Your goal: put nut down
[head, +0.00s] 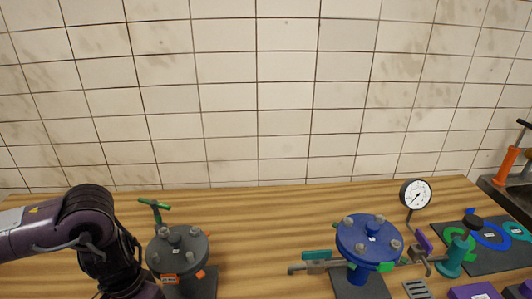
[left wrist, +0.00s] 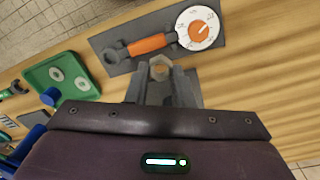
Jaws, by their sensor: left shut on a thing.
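In the left wrist view my left gripper (left wrist: 161,78) is shut on a tan-grey hex nut (left wrist: 160,65), which sits at the fingertips. The nut is near the lower edge of a dark mat; whether it touches the surface I cannot tell. A green tray (left wrist: 41,79) with pale round rings or nuts in it lies to the left, apart from the gripper. In the head view my left arm comes in from the left and bends down past the bottom edge, so its fingertips and the nut are hidden there. My right gripper is in neither view.
A dark mat (left wrist: 117,66) holds an orange-handled wrench (left wrist: 150,44) with a white dial. A grey flanged vessel (head: 178,250) stands right of my arm. A blue flanged vessel (head: 369,238) and a gauge (head: 415,194) stand further right. Bare wooden bench (head: 265,235) lies between the vessels.

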